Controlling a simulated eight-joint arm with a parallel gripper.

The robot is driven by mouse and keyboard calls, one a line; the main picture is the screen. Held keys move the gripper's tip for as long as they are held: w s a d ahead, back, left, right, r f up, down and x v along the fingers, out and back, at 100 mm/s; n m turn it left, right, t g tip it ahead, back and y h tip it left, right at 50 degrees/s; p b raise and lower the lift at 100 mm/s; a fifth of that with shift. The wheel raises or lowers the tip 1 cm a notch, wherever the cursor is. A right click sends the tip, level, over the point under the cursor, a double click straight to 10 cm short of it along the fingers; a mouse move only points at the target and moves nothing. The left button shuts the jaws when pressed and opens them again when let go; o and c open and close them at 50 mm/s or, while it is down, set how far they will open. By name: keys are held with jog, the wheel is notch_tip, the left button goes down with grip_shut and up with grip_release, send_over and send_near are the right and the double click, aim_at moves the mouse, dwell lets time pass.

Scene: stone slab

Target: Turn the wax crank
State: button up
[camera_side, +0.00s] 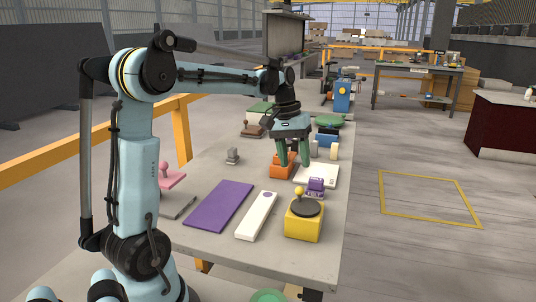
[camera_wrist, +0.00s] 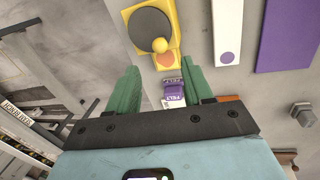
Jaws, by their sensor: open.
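A yellow box with a dark round disc and a yellow ball knob on top (camera_side: 304,226), which looks like the wax crank, stands near the slab's right front edge. It also shows in the wrist view (camera_wrist: 150,28), with the knob at the disc's lower edge and an orange heart-like mark below it. No name for it is readable. My gripper (camera_side: 295,164) is open, fingers pointing down, behind the crank in the side view and apart from it. Its green fingers (camera_wrist: 162,88) show in the wrist view, with nothing held between them.
A purple piece labelled FELT (camera_side: 316,186) stands between my gripper and the crank. An orange block (camera_side: 280,168) lies near the fingers. A white bar (camera_side: 257,216) and purple slab (camera_side: 218,206) lie left of the crank. Several small objects crowd the far end.

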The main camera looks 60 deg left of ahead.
aim_at(299, 192)
jog(key=f, duration=0.3)
jog(key=d+f, duration=0.1)
jog(key=f, duration=0.2)
jog(key=w+f, duration=0.1)
jog(key=f, duration=0.2)
jog(key=shift+w+d+f, duration=0.1)
jog(key=shift+d+f, duration=0.15)
jog(key=shift+f, duration=0.1)
